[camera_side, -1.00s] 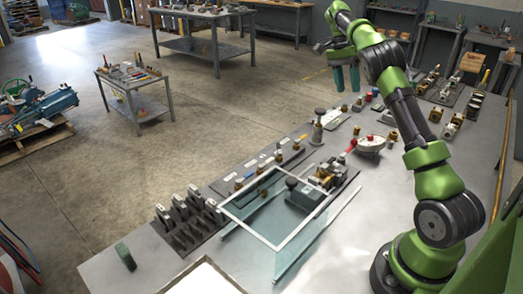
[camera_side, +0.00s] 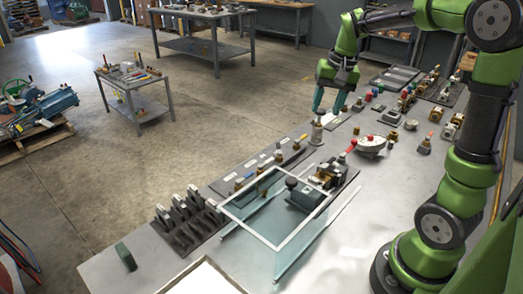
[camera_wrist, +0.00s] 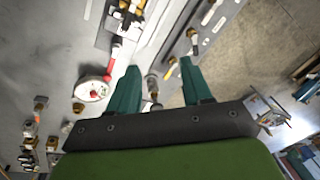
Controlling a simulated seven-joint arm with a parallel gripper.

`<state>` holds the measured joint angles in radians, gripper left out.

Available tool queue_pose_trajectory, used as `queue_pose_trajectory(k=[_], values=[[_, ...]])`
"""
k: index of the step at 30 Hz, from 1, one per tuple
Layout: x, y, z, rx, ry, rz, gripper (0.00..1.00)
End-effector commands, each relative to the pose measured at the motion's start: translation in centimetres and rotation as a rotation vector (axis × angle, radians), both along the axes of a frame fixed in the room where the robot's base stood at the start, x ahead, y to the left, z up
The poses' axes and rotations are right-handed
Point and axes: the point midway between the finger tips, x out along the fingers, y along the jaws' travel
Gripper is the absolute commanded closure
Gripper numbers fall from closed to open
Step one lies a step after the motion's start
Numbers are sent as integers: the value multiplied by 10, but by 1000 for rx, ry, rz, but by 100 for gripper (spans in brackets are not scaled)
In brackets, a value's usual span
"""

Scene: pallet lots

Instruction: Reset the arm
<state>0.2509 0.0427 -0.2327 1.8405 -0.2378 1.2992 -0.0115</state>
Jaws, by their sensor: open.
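My gripper (camera_side: 329,100) hangs over the far left edge of the grey work table (camera_side: 150,270) in the side view, with its teal fingers pointing down. It is open and empty. In the wrist view its two fingers (camera_wrist: 158,85) stand apart, with a small metal post (camera_wrist: 152,84) seen beyond and between them. In the side view a metal post (camera_side: 316,133) stands on the table a little below and left of the fingers.
A clear-sided frame (camera_side: 235,213) stands mid-table, beside a strip of clamps (camera_side: 185,215). A round white device with a red handle (camera_side: 370,145) and several small fittings stand near the gripper. The concrete floor lies left of the table.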

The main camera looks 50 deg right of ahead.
Motion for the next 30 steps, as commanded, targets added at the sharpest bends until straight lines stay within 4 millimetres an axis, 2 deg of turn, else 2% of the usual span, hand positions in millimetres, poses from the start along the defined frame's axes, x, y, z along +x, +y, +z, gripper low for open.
queue_pose_trajectory(k=[1, 6, 9, 12, 15, 18, 30], values=[[-9, 28, 5, -1, -61, 67, 51], [-43, 105, 7, -16, -240, 255, 51], [-67, 140, 4, -29, -328, 346, 51], [-88, 165, 2, -40, -391, 415, 51], [-103, 179, 3, -45, -428, 461, 51], [-107, 185, 11, -56, -466, 488, 51], [-108, 188, 15, -56, -479, 497, 51]])
